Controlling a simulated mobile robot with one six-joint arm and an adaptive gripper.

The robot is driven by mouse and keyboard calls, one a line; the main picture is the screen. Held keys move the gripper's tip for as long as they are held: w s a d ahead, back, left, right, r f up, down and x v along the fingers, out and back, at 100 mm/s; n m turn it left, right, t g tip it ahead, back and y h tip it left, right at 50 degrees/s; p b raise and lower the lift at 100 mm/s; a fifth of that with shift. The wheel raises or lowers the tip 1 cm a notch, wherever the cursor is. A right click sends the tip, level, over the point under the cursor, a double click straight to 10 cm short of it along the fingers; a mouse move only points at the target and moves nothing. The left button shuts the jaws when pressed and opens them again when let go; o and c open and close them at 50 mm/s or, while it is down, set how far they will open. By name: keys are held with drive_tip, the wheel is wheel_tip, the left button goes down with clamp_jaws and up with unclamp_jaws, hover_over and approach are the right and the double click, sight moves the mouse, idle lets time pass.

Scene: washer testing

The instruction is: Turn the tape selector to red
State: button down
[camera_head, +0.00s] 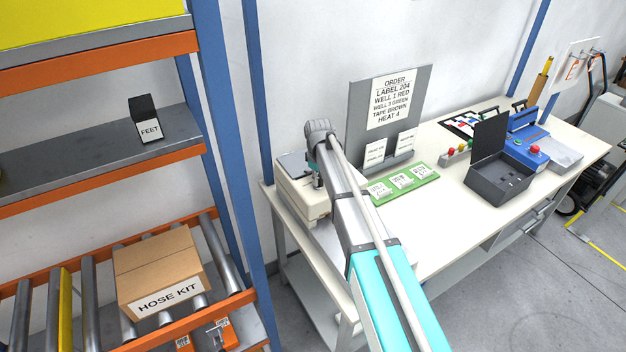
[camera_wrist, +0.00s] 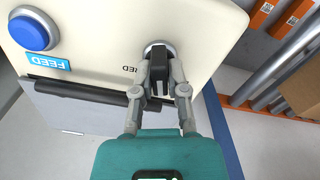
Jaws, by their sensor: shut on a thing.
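The tape machine (camera_head: 297,199) is a cream box at the left end of the bench, partly hidden by my arm in the head view. In the wrist view its cream face (camera_wrist: 100,30) fills the upper part. The tape selector (camera_wrist: 158,58) is a dark knob on a round silver base. Part of a label ending in "RED" shows beside it, partly covered. My gripper (camera_wrist: 159,88) is shut on the selector knob, one finger on each side. A blue button (camera_wrist: 33,30) and a blue FEED label (camera_wrist: 49,60) are on the same face. The knob's exact setting is hard to tell.
An order sign (camera_head: 391,99) stands on the bench and includes "TAPE BROWN". A green card tray (camera_head: 402,183) and an open grey box (camera_head: 498,180) lie to the right. A rack with a HOSE KIT carton (camera_head: 160,265) stands left.

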drive_tip(key=m, duration=0.6)
drive_tip(key=shift+s+d+m, duration=0.1)
drive_tip(key=shift+s+m, duration=0.1)
drive_tip(key=shift+m, duration=0.1)
drive_tip(key=m, duration=0.6)
idle(0.3)
drive_tip(key=c, duration=0.7)
unclamp_jaws()
drive_tip(key=shift+r, duration=0.1)
drive_tip(key=shift+o, duration=0.2)
drive_tip(key=shift+w, duration=0.1)
